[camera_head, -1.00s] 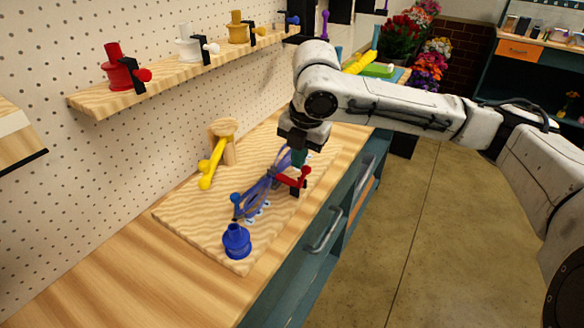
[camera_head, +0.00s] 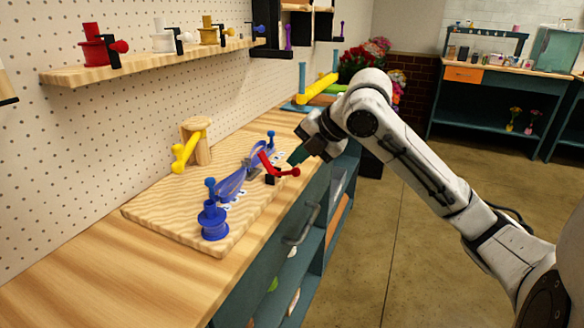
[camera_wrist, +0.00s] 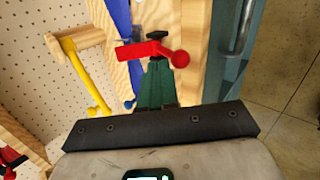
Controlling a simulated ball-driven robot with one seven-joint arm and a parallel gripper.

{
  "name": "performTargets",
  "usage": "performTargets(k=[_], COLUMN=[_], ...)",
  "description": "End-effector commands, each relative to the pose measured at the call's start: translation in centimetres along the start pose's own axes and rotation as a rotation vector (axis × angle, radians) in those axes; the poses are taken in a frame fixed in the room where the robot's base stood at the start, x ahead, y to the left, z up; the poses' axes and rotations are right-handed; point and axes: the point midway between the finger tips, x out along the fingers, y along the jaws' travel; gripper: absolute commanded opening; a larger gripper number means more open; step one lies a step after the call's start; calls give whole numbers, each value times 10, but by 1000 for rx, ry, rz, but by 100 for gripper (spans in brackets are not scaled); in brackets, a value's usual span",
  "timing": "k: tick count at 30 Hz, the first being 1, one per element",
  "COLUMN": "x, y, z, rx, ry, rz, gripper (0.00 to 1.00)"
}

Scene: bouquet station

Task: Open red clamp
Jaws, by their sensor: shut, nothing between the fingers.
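The red clamp (camera_head: 268,166) stands on the wooden board (camera_head: 160,207), beside the blue ribbon-like piece (camera_head: 236,182). Its red arm slants up to the left, and its ball-ended handle points right, low over the board's right edge. In the wrist view the red clamp (camera_wrist: 146,50) lies just beyond my fingertips, its ball to the right. My gripper (camera_head: 292,161) is shut and empty, coming in tilted from the right, close to the ball handle. Its green fingers (camera_wrist: 157,70) also show in the wrist view. I cannot tell whether they touch the clamp.
A blue spool (camera_head: 214,222) stands at the board's near end. A yellow lever (camera_head: 184,152) on a wooden post (camera_head: 203,146) is at the back. A shelf (camera_head: 150,66) on the pegboard holds red, white and yellow spools. Floor is clear to the right.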

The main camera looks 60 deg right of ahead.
Motion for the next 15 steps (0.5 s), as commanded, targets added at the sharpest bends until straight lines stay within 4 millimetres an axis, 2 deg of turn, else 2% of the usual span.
performTargets(k=[1, 3, 15], x=[5, 5, 2], y=[-7, -9, -13], z=[-1, -1, -1], rx=[4, 6, 9], ry=[-3, -5, -13], rz=[27, 58, 137], gripper=[0, 0, 0])
